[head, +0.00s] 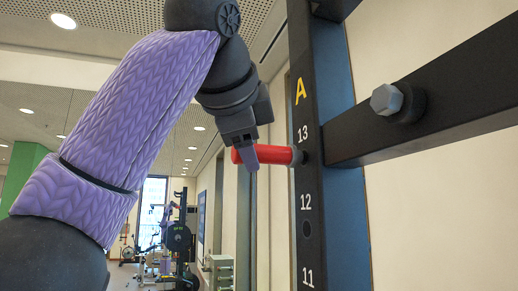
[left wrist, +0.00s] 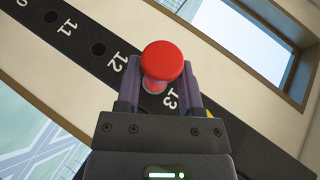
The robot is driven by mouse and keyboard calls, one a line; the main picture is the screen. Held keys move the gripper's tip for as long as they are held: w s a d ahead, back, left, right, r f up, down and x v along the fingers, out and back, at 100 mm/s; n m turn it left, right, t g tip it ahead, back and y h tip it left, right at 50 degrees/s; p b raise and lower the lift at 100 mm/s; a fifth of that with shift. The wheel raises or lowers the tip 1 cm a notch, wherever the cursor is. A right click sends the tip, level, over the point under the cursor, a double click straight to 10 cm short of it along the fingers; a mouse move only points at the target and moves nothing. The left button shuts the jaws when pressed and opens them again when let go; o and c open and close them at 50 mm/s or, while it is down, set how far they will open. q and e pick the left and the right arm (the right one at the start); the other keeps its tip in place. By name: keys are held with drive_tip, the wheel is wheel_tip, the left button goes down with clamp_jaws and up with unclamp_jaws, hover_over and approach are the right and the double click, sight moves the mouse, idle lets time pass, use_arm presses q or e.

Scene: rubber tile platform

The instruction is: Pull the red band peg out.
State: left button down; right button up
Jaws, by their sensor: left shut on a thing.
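The red band peg (head: 280,155) sticks out to the left from the black rack upright (head: 307,230) at the hole by number 13. Its grey base end is at the upright's face. My left gripper (head: 247,155) is shut on the peg, near its outer end. In the left wrist view the peg's round red end (left wrist: 162,61) shows between the two fingers (left wrist: 160,95), with the numbered upright (left wrist: 80,38) behind it. How deep the peg sits in the hole is hidden. My right gripper is not in view.
A black crossbar (head: 440,110) with a large grey bolt (head: 386,99) runs right from the upright. An empty hole (head: 307,229) lies below number 12. Gym equipment (head: 175,240) stands far back. Open air lies left of the peg, below my arm.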

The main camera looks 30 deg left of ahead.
use_arm(q)
drive_tip(key=shift+s, duration=0.1)
drive_tip(key=shift+s+a+b, duration=0.4)
drive_tip(key=shift+s+a, duration=0.95)
drive_tip(key=shift+s, duration=0.2)
